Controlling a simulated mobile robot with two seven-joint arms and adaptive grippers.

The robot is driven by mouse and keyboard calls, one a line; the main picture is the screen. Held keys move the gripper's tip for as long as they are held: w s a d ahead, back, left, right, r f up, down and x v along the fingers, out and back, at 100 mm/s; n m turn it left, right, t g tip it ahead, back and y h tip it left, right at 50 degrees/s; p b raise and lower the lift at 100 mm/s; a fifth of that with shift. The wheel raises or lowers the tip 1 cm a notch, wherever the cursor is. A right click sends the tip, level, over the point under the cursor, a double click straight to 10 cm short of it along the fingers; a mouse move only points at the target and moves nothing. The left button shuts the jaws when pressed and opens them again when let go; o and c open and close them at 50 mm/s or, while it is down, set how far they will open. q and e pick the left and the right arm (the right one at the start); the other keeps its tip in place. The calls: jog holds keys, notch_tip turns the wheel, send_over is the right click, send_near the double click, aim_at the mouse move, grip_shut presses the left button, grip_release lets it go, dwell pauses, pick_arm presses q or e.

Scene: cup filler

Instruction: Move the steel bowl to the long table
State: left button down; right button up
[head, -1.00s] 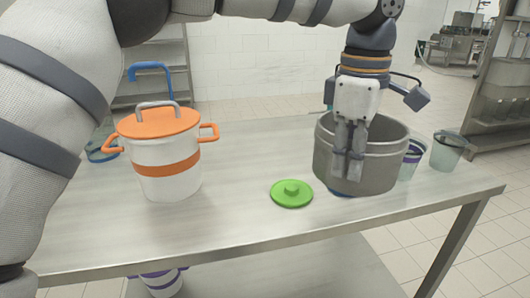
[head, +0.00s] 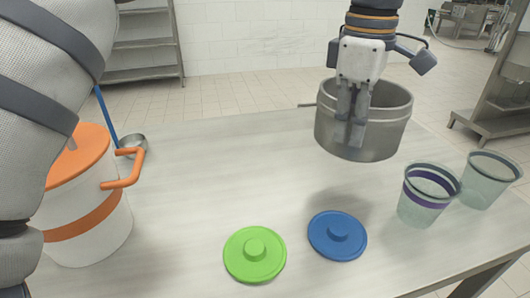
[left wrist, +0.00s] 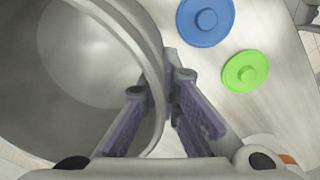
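The steel bowl (head: 360,139) is a deep grey metal vessel at the upper right of the head view. It hangs over the far part of the metal table (head: 200,190), with a shadow on the tabletop in front of it. My left gripper (head: 349,138) points down at the bowl's near side, shut on its wall. In the left wrist view the bowl (left wrist: 85,60) fills the left side, and its rim passes between the two fingers (left wrist: 155,125). My right gripper is not in view. I cannot tell which surface is the long table.
A green lid (head: 255,254) and a blue lid (head: 337,235) lie near the front. Two clear cups (head: 425,204) (head: 489,180) stand at the right edge. The middle tabletop is clear.

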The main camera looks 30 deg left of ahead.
pick_arm(q)
jog(key=shift+s, duration=0.1)
notch_tip(320, 180, down, 10)
jog(key=shift+d+r, duration=0.1)
jog(key=shift+r, duration=0.15)
jog(key=c, duration=2.3)
grip_release()
jog(key=shift+s+f, duration=0.1)
jog(key=shift+f, duration=0.1)
jog(key=o, duration=0.5)
notch_tip(320, 180, up, 12)
jog(key=shift+s, duration=0.15)
